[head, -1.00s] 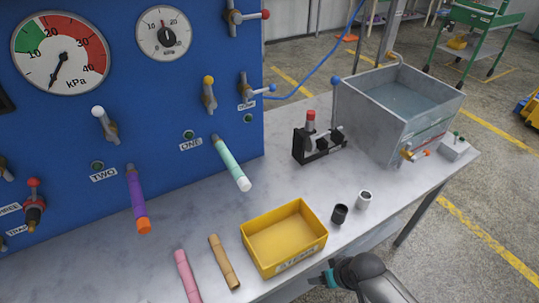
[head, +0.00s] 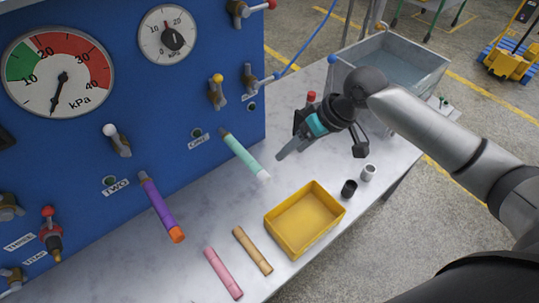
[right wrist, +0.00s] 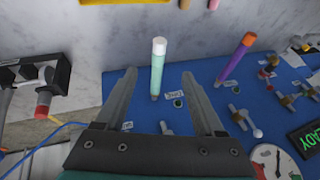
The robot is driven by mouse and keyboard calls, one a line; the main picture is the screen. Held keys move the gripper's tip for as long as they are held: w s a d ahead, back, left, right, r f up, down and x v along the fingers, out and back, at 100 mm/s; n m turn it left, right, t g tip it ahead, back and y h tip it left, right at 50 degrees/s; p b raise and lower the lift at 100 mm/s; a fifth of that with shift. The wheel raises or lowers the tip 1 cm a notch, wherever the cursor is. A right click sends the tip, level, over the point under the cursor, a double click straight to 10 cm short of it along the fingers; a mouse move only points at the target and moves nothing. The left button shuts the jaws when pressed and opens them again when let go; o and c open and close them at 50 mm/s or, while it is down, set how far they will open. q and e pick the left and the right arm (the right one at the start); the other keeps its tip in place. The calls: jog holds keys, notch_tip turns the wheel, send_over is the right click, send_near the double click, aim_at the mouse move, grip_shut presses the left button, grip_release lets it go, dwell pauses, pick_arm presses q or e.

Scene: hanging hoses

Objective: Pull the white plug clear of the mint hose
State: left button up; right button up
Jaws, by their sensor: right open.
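The mint hose (head: 242,153) hangs from the blue panel under the label ONE, and the white plug (head: 264,175) sits in its free lower end. In the right wrist view the mint hose (right wrist: 157,76) lies between the lines of my two fingers, with the white plug (right wrist: 159,46) past the fingertips. My right gripper (head: 318,154) is open and empty, to the right of the plug and apart from it in the head view. Its two fingers also show in the right wrist view (right wrist: 159,75). My left gripper is not in view.
A yellow tray (head: 306,248) stands on the bench below the hose. A purple hose (head: 158,208) with an orange plug (head: 177,235) hangs to the left. Pink (head: 222,272) and tan (head: 252,250) pieces lie in front. A black fixture and metal tank (head: 345,75) stand behind my right arm.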

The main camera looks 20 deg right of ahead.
aim_at(266, 174)
jog(key=x, duration=1.4)
jog(key=shift+b, duration=0.3)
jog(key=shift+c, duration=0.2)
grip_shut()
